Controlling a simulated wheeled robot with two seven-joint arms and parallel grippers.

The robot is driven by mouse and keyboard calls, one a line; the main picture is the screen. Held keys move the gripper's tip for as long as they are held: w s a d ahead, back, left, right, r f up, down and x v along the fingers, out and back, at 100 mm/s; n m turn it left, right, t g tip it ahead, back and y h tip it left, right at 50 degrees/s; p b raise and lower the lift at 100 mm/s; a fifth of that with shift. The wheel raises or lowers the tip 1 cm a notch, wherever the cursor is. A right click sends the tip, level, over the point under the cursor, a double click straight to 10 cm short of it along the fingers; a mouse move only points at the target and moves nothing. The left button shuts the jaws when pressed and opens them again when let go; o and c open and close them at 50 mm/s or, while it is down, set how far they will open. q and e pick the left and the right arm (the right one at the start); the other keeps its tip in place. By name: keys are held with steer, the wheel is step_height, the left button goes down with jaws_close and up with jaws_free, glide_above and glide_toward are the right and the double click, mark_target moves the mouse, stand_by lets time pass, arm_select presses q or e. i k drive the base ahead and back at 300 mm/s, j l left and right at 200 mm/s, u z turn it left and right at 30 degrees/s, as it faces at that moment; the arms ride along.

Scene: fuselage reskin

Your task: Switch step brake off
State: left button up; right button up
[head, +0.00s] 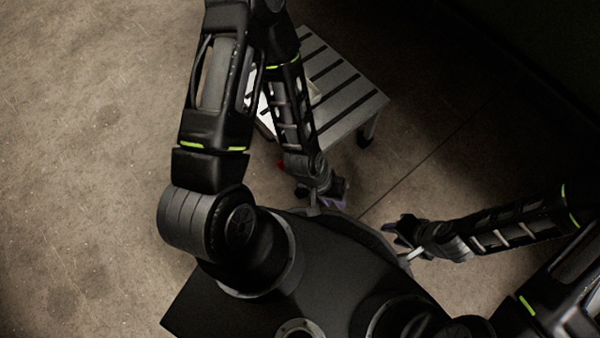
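A grey slatted step (352,103) stands on the floor at the upper middle, partly hidden behind my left arm. A small red part (281,164) shows low beside my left forearm, near the step's front edge. I cannot tell whether it is the brake or how it is set. My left gripper (323,206) points down in front of the step, apart from it, close to my base. It is dark and small, so its opening is unclear. My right gripper (402,243) is to the right, with its fingers apart and nothing seen between them, away from the step.
A pale, flat thing (314,92) shows on the step beside my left arm, mostly hidden. The concrete floor (80,150) is clear on the left. The upper right is in deep shadow, with a dark edge running diagonally.

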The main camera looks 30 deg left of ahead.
mark_target(280, 163)
steer(key=u, duration=1.3)
steer(key=j, duration=0.1)
